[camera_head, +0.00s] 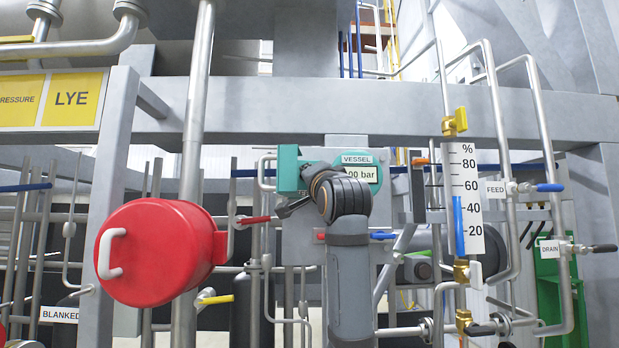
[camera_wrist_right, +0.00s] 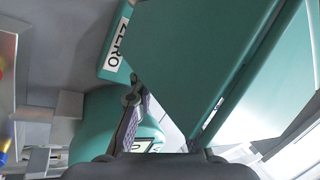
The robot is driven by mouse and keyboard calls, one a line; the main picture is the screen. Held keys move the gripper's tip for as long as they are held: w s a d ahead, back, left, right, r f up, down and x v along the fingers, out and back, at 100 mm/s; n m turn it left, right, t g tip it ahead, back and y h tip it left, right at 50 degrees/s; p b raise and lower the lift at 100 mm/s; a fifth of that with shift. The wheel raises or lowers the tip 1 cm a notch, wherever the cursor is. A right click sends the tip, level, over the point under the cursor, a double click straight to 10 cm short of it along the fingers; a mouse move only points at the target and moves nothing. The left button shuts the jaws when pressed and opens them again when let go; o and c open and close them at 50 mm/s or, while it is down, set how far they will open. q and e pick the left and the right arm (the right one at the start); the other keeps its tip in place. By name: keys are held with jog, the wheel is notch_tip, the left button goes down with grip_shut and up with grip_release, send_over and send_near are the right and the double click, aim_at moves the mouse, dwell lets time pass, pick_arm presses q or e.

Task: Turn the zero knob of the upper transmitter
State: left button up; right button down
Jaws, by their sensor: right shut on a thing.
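The upper transmitter is a teal housing (camera_head: 289,172) on a grey panel, with a "VESSEL" display reading (camera_head: 371,174) partly hidden behind my right arm. In the right wrist view its teal body (camera_wrist_right: 195,60) fills much of the picture, and a white "ZERO" label (camera_wrist_right: 118,42) sits on it. My right gripper (camera_head: 283,209) is at the lower edge of the housing. In the wrist view its fingertips (camera_wrist_right: 134,90) are close together just below the label, shut on what appears to be the zero knob, which the fingers mostly hide. My left gripper is not in view.
A red drum (camera_head: 155,252) with a handle stands at left. A red lever (camera_head: 255,220) is close beside the gripper, and a blue lever (camera_head: 383,236) is right of my arm. Pipes and a percent scale (camera_head: 466,200) stand at right.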

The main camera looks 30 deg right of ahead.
jog(key=c, duration=1.6)
grip_release()
jog(key=shift+o, duration=0.2)
jog(key=v, duration=1.2)
jog(key=shift+f, duration=0.15)
